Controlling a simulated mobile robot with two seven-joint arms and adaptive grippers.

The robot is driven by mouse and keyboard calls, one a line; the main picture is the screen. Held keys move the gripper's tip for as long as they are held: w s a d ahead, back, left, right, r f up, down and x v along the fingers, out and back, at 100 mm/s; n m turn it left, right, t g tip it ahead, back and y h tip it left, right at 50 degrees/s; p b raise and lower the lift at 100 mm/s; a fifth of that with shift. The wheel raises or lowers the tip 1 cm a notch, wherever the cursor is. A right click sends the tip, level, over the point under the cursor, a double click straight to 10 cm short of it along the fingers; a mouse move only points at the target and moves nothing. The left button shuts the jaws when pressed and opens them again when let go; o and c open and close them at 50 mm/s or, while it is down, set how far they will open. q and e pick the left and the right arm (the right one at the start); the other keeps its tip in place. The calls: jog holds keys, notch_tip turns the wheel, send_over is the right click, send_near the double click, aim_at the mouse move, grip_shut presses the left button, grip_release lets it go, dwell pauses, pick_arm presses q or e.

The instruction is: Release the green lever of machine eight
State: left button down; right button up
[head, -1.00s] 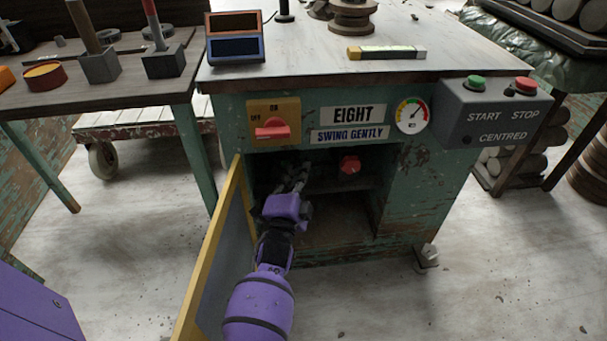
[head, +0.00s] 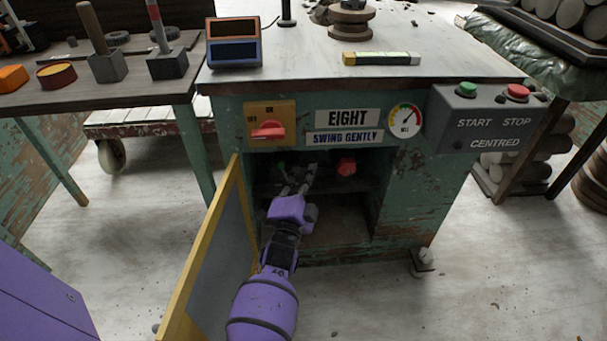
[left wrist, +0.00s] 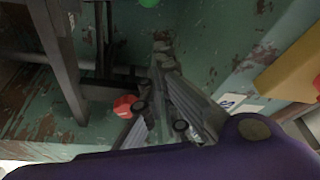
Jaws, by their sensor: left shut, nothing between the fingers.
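Machine eight (head: 421,205) is a worn green cabinet with an "EIGHT" label and an open lower compartment. A small green lever end (head: 281,168) shows inside, just left of my left fingers. A green round tip (left wrist: 149,3) also shows at the top edge of the left wrist view. My left gripper (head: 305,177) reaches into the compartment, its fingers shut and empty. It lies between the green lever and a red knob (head: 347,167), apart from the knob. In the left wrist view the fingers (left wrist: 163,55) point towards the shadowed interior. The right gripper is not in view.
The yellow-edged door (head: 213,252) stands open left of my left arm. Above the compartment are a red switch (head: 268,130) and a gauge (head: 405,121). A START/STOP box (head: 485,125) juts out at the right. The floor in front is mostly clear.

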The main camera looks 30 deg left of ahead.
pick_arm(q)
jog(key=p+v, duration=0.2)
jog(key=v, duration=0.8)
jog(key=shift+r, duration=0.25)
jog(key=shift+s+a, duration=0.1)
